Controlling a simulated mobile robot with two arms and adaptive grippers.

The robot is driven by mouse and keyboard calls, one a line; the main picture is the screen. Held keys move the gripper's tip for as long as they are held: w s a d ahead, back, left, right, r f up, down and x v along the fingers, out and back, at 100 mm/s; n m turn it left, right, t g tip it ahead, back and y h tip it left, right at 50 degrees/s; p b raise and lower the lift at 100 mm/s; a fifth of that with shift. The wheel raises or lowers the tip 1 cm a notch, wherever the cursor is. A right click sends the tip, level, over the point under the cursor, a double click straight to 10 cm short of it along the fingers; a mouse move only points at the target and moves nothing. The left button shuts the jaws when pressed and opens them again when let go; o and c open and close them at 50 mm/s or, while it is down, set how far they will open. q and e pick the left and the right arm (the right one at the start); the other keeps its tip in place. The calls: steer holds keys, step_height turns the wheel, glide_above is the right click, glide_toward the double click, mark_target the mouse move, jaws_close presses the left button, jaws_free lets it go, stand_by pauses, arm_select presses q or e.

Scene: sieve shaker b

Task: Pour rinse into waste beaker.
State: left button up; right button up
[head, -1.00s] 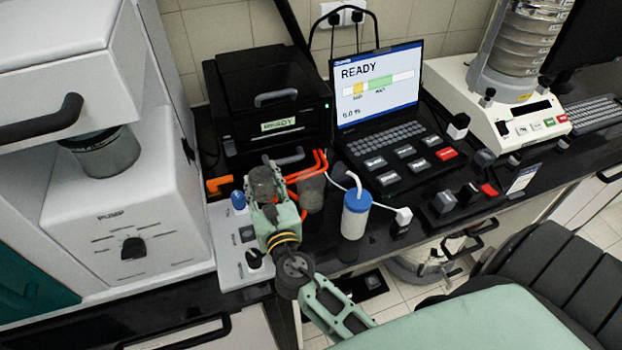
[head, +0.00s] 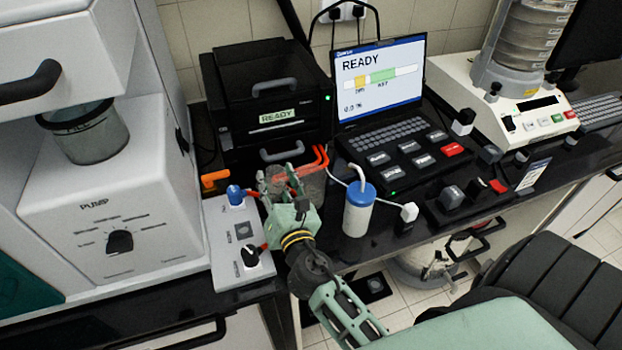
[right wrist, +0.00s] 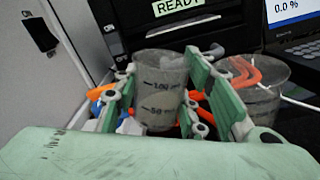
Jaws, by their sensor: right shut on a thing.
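My right gripper (head: 283,182) is shut on a clear beaker (right wrist: 160,88) with marks for 100 and 50 and cloudy grey contents. The fingers grip it from both sides, and it looks about upright in the right wrist view. A second clear beaker (right wrist: 268,90) stands just to the right of the held one, partly behind the right finger; it also shows in the head view (head: 313,186). Orange-red tubing bends over its rim. I cannot tell which beaker bears a waste label, or whether the two touch. My left gripper is out of view.
A blue-capped white bottle (head: 358,212) stands close right of the gripper. A white control panel (head: 222,222) with knobs lies to the left. A black READY unit (head: 262,90) stands behind, with a laptop (head: 378,85) beside it. The bench's front edge is near.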

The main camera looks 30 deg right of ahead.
mark_target(286, 178)
steer(key=shift+s+d+r+m+p, duration=0.15)
steer(key=shift+d+r+m, duration=0.1)
steer(key=shift+r, duration=0.25)
steer(key=shift+w+d+r+m+p, duration=0.15)
steer(key=shift+r+m, duration=0.1)
steer(key=shift+r, duration=0.25)
steer(key=r+p, duration=0.1)
steer(key=d+r+m+p, duration=0.1)
steer(key=r+m+p, duration=0.1)
steer(key=r, duration=0.1)
steer(key=shift+s+d+r, duration=0.1)
steer(key=shift+s+d, duration=0.1)
steer(key=shift+s, duration=0.05)
step_height(286, 178, down, 2)
steer(key=shift+f+b, duration=0.1)
steer(key=shift+b, duration=0.8)
steer(key=shift+s+d+f+m, duration=0.1)
steer(key=shift+f+m, duration=0.05)
steer(key=shift+m, duration=0.25)
steer(key=shift+r, duration=0.2)
steer(key=shift+f+b, duration=0.25)
steer(key=shift+b, duration=0.05)
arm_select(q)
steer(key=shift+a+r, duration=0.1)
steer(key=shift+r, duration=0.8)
arm_select(e)
steer(key=shift+f+m, duration=0.1)
steer(key=shift+m, duration=0.2)
